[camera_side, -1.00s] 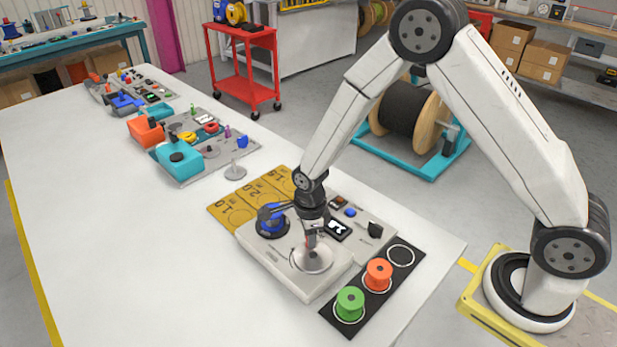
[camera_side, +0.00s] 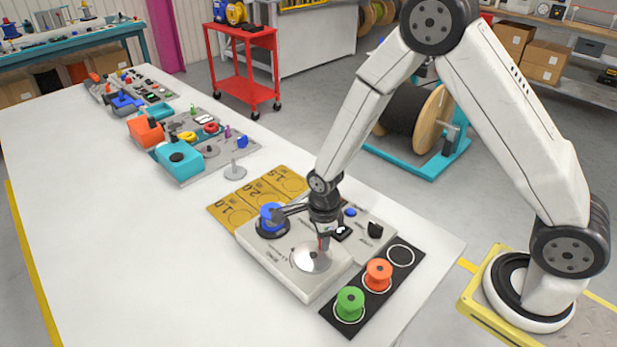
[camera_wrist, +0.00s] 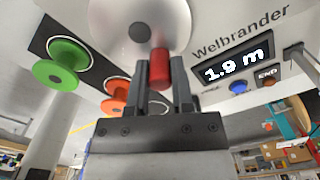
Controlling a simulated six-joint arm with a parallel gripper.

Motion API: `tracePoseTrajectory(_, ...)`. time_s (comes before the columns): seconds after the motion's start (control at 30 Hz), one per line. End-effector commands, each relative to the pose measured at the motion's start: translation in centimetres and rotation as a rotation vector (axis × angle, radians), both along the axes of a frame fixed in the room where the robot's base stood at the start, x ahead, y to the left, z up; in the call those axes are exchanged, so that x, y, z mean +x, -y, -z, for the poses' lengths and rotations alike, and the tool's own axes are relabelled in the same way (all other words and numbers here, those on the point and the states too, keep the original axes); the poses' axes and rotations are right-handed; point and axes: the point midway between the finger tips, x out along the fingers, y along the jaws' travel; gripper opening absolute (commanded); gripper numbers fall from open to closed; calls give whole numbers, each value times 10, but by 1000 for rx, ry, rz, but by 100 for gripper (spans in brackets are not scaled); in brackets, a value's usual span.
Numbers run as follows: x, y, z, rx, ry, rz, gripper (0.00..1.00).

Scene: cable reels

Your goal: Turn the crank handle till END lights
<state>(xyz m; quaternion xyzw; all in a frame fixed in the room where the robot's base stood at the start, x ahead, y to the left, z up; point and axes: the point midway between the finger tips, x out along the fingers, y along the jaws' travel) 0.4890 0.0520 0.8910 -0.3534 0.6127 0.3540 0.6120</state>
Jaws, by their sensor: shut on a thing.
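The crank is a shiny silver disc (camera_side: 309,259) on the light grey winding machine (camera_side: 262,254). Its red handle (camera_wrist: 160,68) stands near the rim, away from the dark hub. My gripper (camera_side: 324,242) points down over the disc, with its fingers shut around the handle. A blue reel (camera_side: 270,217) sits on the machine's left part. My wrist hides part of the panel in the side view.
A black strip (camera_side: 337,318) in front right holds a green reel (camera_side: 350,303) and an orange reel (camera_side: 378,273), with one empty ring. A yellow mat (camera_side: 232,213) with numbered circles lies behind the machine.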

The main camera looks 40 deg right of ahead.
Motion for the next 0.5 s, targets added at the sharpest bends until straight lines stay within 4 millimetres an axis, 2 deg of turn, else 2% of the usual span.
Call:
tracePoseTrajectory(0.3,-13,-4,0,0,0,-1,0)
tracePoseTrajectory(0.5,-15,-5,0,0,1,0,0)
